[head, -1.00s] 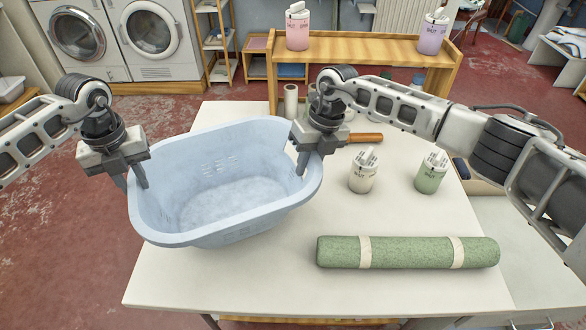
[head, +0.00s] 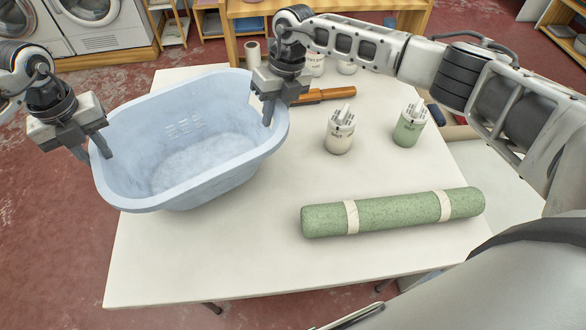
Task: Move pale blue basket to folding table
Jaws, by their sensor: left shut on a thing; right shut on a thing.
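The pale blue basket (head: 190,185) is an empty oval tub at the left part of the white table (head: 250,270), its left end reaching past the table's left edge. My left gripper (head: 97,152) is shut on the basket's left rim. My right gripper (head: 268,108) is shut on its right rim. The basket looks roughly level. I cannot tell whether its base touches the tabletop. I cannot tell whether this white table is the folding table.
A green roll with pale bands (head: 395,212) lies at the table's front right. A cream canister (head: 339,135) and a green canister (head: 409,128) stand behind it. A wooden-handled tool (head: 325,95) lies near the back. Washing machines (head: 105,20) stand back left.

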